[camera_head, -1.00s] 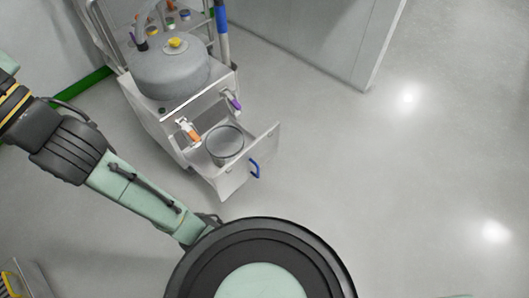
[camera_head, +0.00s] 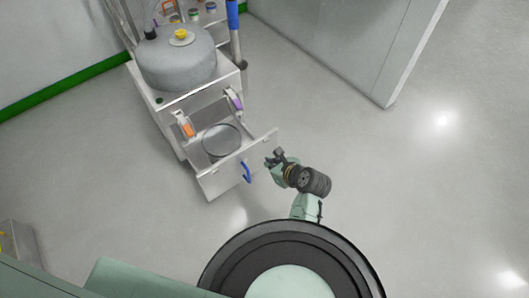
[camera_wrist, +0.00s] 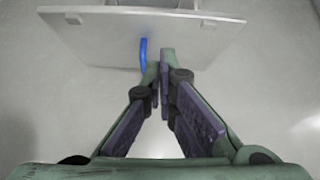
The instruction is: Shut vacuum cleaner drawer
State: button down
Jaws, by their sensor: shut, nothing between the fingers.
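The vacuum cleaner (camera_head: 178,62) is a grey drum on a white wheeled cart. Its drawer (camera_head: 238,166) is pulled out at the front and holds a round grey container (camera_head: 221,139). A blue handle (camera_head: 246,172) is on the drawer's front panel. My gripper (camera_head: 272,158) is just in front of the panel, right of the handle. In the wrist view the drawer front (camera_wrist: 150,32) lies ahead, and the blue handle (camera_wrist: 143,56) is just left of the fingertips (camera_wrist: 159,58). The fingers are shut and empty. Whether they touch the panel is unclear.
An orange latch (camera_head: 187,130) and a purple latch (camera_head: 236,100) are on the cart above the drawer. A blue tube (camera_head: 233,20) stands at its back right. A grey wall panel (camera_head: 375,50) is at upper right. The floor on the right is clear.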

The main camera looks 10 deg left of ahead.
jog(key=shift+w+a+r+x, duration=0.1)
jog(key=shift+r+x, duration=0.05)
jog(key=shift+x, duration=2)
jog(key=shift+w+a+r+x, duration=0.1)
jog(key=shift+r+x, duration=0.05)
jog(key=shift+x, duration=2)
jog(key=shift+w+a+r+x, duration=0.1)
jog(key=shift+a+r+x, duration=0.05)
jog(key=shift+x, duration=2)
jog(key=shift+r, duration=0.1)
